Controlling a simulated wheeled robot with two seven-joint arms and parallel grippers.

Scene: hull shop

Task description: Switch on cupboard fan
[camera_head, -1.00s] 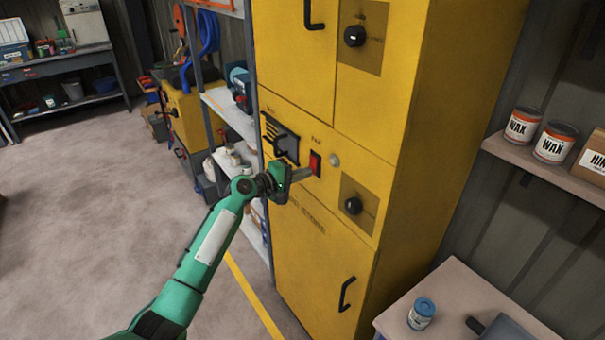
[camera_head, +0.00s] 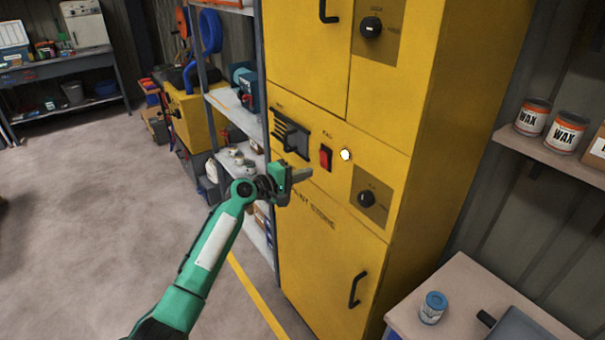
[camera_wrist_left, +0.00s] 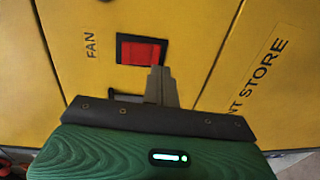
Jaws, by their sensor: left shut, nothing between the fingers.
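The yellow cupboard (camera_head: 330,225) stands in the middle of the head view. Its red fan switch (camera_head: 325,158) sits on the middle panel, and a round lamp (camera_head: 345,154) to its right glows bright white. In the left wrist view the red switch (camera_wrist_left: 140,52) lies in a dark frame beside the word FAN. My left gripper (camera_head: 303,173) is shut and empty, its tips just below and left of the switch. In the wrist view the shut fingers (camera_wrist_left: 159,78) overlap the switch's lower right edge; I cannot tell if they touch it. My right gripper is not in view.
A black lever in a slotted plate (camera_head: 291,138) is left of the switch. Black knobs (camera_head: 367,198) and door handles (camera_head: 357,289) stick out. Open floor (camera_head: 90,220) lies at left.

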